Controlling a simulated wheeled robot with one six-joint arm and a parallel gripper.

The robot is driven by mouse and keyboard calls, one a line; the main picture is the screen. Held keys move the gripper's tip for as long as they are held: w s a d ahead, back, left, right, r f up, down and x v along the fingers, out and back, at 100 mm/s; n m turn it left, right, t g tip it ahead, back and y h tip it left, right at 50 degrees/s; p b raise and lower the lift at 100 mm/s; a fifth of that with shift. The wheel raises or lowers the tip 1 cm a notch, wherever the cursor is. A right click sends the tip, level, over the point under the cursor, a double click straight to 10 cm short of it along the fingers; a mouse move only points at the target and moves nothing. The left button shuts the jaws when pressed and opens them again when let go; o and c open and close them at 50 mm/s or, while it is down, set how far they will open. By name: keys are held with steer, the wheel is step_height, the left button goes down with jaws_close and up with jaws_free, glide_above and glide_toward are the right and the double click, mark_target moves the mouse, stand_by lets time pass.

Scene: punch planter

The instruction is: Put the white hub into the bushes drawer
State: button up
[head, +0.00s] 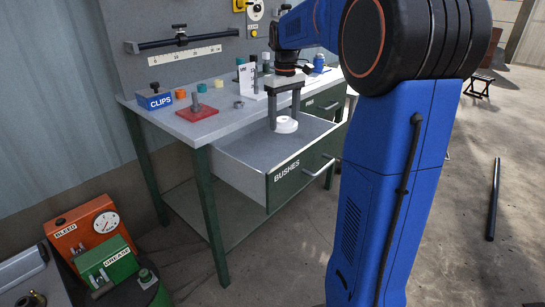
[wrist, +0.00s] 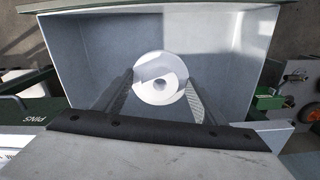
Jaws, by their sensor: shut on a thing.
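The white hub (head: 286,125) is a round white piece with a hole in its middle. My gripper (head: 284,122) points down and is shut on it, with one finger on each side. The bushes drawer (head: 283,188) is pulled open, and the hub is over its open inside. In the wrist view the white hub (wrist: 160,80) sits between my fingertips, with the grey drawer floor and walls (wrist: 100,50) around it. I cannot tell whether the hub touches the drawer floor. The drawer looks otherwise empty.
The workbench top (head: 225,115) holds a blue clips box (head: 154,99), a red plate with a peg (head: 197,111), and several small coloured pieces. Another drawer front (head: 325,103) is beside the open one. Orange and green machines (head: 85,230) stand at lower left.

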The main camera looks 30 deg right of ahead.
mark_target(286, 126)
steer(key=f, duration=0.3)
steer(key=f+n, duration=0.1)
steer(key=f, duration=0.2)
steer(key=s+f+n, duration=0.1)
steer(key=f, duration=0.3)
steer(key=shift+d, duration=0.3)
steer(key=shift+w+f, duration=0.1)
steer(key=shift+f, duration=2.4)
steer(key=shift+f, duration=0.1)
steer(key=o, duration=1.1)
steer(key=shift+o, duration=0.2)
step_height(286, 126, up, 12)
steer(key=shift+f, duration=0.15)
steer(key=shift+r, duration=0.3)
steer(key=shift+a, duration=0.1)
